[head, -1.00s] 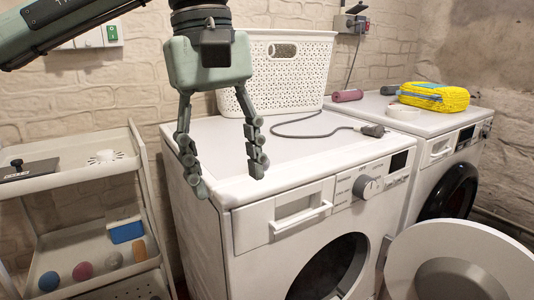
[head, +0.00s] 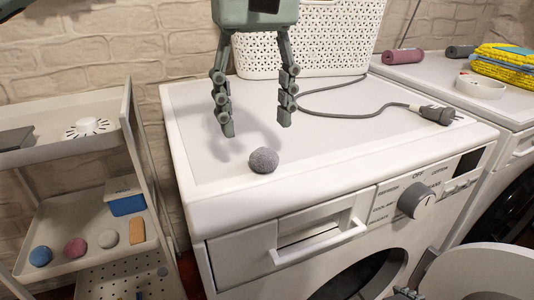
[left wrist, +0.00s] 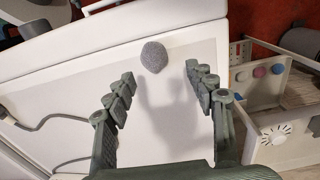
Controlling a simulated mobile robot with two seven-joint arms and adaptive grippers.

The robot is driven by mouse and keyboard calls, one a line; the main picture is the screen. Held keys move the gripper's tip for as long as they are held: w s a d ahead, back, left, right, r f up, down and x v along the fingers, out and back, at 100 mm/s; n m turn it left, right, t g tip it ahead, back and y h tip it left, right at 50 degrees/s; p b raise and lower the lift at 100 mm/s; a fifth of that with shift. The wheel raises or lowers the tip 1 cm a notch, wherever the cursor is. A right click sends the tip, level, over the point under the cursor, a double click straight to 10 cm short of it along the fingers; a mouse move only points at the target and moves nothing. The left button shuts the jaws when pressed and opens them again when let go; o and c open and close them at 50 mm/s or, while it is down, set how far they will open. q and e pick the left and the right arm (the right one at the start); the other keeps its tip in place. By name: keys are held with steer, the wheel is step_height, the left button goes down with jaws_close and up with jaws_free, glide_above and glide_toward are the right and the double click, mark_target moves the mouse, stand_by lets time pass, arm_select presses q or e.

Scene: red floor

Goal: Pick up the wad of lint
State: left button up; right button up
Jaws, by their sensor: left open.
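The wad of lint (head: 263,160) is a small grey, rough ball. It lies on the white top of the front washing machine (head: 330,153), close to its front edge. My left gripper (head: 257,124) is open and empty, pointing down above the machine top, with its fingertips above and behind the lint in the head view. In the left wrist view the lint (left wrist: 154,57) shows whole, just beyond the gap between the open fingers (left wrist: 160,75); neither finger touches it.
A white perforated basket (head: 306,45) stands behind the gripper. A grey cable with a plug (head: 434,113) lies to the right on the machine top. A shelf cart (head: 75,215) with small balls stands at the left. The top around the lint is clear.

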mark_target(264, 149)
arm_select(q)
steer(key=f, duration=0.3)
steer(key=d+f, duration=0.1)
steer(key=f, duration=0.1)
steer(key=shift+f, duration=0.1)
steer(key=shift+c, duration=0.5)
steer(key=c, duration=0.7)
